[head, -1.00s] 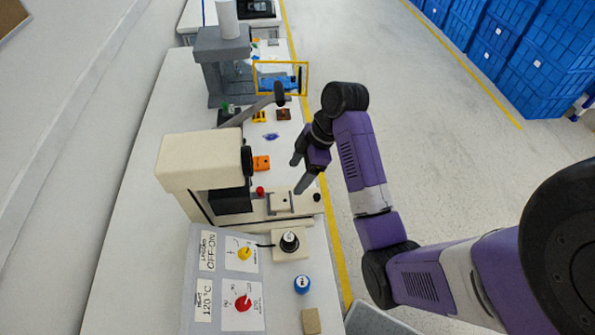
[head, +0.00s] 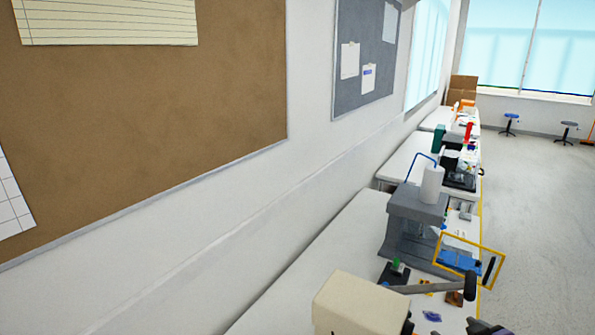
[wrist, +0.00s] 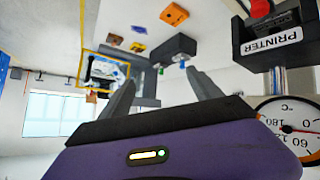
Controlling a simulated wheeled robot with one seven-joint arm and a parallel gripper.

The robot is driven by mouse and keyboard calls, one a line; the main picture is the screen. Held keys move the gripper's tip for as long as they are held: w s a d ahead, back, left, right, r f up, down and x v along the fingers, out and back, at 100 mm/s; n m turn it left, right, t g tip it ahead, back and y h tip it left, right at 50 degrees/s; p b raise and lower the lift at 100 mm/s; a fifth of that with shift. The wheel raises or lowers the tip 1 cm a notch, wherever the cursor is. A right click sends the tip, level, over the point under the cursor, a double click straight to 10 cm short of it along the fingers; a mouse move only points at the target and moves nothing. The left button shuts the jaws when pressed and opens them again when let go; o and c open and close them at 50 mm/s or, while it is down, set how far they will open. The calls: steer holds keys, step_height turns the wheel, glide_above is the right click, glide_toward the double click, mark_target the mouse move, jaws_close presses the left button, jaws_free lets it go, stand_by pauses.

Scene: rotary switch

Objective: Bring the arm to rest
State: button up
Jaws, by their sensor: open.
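My gripper (wrist: 160,77) is open in the wrist view, with its two grey fingers apart and nothing between them. Its purple body fills the bottom of that view. In the head view only a small dark and purple piece of my arm shows at the bottom right edge, so most of the arm is hidden. The panel with the rotary knobs is out of the head view. A round dial marked in °C (wrist: 290,125) shows at the right of the wrist view.
A cream machine (head: 360,305) and a grey press (head: 415,220) with a lever stand on the white bench (head: 320,255). A yellow frame (head: 472,242) is beside the press. A box labelled PRINTER (wrist: 270,42) is in the wrist view.

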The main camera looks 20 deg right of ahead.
steer(key=s+a+r+m+t+b, duration=0.1)
steer(key=s+a+t+b, duration=0.15)
steer(key=s+a, duration=0.7)
steer(key=s+a+r+m+t+b, duration=0.2)
steer(key=s+a+t, duration=0.2)
steer(key=s+a, duration=0.55)
steer(key=s+a+f+n+g+y+b, duration=0.1)
steer(key=s+a+f+n+y+b, duration=0.1)
steer(key=s+a, duration=0.7)
steer(key=shift+s+a+f+n+g+y, duration=0.35)
steer(key=shift+a+f+n+y, duration=0.4)
steer(key=shift+y, duration=0.25)
